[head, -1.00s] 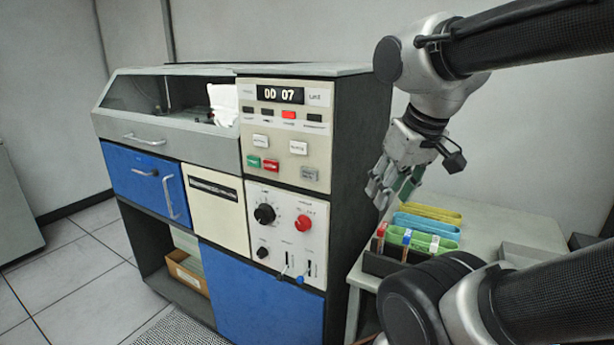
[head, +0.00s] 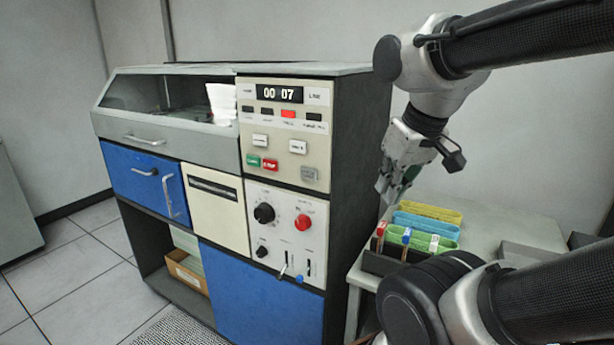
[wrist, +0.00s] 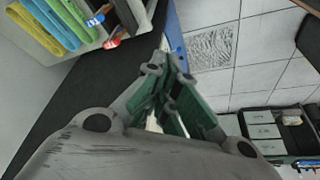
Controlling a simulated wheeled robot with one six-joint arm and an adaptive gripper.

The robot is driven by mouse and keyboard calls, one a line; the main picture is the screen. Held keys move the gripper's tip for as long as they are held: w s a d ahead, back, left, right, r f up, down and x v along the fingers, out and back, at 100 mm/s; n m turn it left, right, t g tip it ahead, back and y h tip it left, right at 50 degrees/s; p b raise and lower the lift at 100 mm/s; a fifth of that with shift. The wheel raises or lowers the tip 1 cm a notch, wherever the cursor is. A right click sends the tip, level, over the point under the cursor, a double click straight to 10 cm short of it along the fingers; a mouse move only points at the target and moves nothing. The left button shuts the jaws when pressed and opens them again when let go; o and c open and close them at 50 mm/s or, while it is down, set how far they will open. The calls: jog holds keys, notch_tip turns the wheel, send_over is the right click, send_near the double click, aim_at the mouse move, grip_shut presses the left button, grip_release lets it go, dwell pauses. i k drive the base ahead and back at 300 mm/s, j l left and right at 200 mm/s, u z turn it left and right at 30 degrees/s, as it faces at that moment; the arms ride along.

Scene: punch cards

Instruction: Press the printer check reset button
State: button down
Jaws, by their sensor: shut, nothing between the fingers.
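The printer cabinet's cream control panel (head: 275,140) faces left of my arm in the head view. It has a counter reading 00 07, a lit red lamp (head: 288,114), two white buttons, a green button (head: 254,161), a red button (head: 270,165) and a grey button (head: 309,174). The labels are too small to tell which is the check reset. My gripper (head: 383,192) hangs to the right of the cabinet, apart from the panel, fingers pointing down. In the wrist view its fingers (wrist: 172,72) are together and empty.
A lower panel (head: 286,235) carries dark knobs, a red knob and levers. The cabinet's dark side wall (head: 352,165) stands between my gripper and the panel.

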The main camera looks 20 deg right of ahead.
aim_at(310, 174)
jog(key=k+l+u, duration=0.25)
jog(key=l+u, duration=0.15)
jog(key=k+l+u, duration=0.4)
jog(key=i+l, duration=0.1)
